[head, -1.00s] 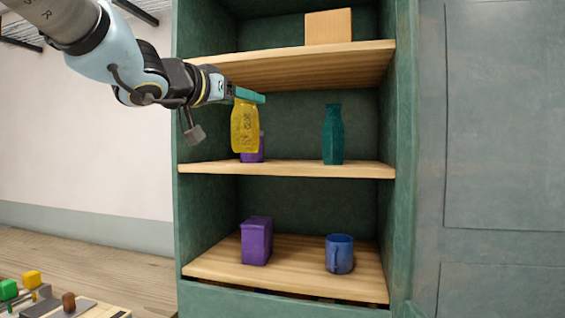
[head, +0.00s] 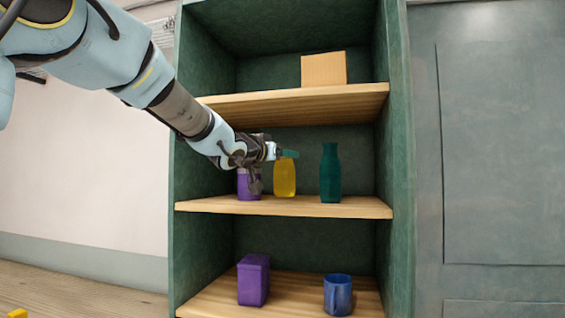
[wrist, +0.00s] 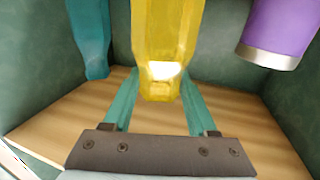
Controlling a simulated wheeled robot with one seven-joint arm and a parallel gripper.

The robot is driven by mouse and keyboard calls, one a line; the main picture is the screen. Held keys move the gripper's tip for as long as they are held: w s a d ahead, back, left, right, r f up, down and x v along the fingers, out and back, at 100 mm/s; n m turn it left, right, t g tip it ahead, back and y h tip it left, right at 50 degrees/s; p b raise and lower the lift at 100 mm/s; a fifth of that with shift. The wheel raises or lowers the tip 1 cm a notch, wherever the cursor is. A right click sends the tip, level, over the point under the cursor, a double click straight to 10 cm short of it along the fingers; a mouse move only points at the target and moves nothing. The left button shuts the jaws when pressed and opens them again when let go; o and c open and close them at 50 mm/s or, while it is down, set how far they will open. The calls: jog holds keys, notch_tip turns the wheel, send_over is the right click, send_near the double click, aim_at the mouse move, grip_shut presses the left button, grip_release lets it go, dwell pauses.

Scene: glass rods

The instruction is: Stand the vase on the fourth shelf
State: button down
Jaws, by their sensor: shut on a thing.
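The yellow vase (head: 285,178) is upright inside the green cabinet, over the board between the teal bottle and a purple container. My gripper (head: 289,154) is shut on its upper part, with teal fingers on either side. In the wrist view the vase (wrist: 165,35) is between the fingers of my gripper (wrist: 155,105). The vase's base is at or just above the shelf board (head: 300,207); I cannot tell whether it touches. Which board counts as the fourth shelf cannot be told from these frames.
The teal bottle (head: 330,175) stands close on the right. The purple container (head: 243,186) is close on the left, partly behind my gripper. The board above (head: 300,104) bears a light wooden box (head: 324,69). Below are a purple box (head: 254,280) and a blue mug (head: 338,295).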

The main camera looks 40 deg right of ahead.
jog(key=shift+f, duration=0.95)
jog(key=shift+c, duration=1)
grip_release()
jog(key=shift+a, duration=0.1)
jog(key=b+v, duration=0.3)
jog(key=v, duration=0.9)
jog(key=shift+w, duration=0.1)
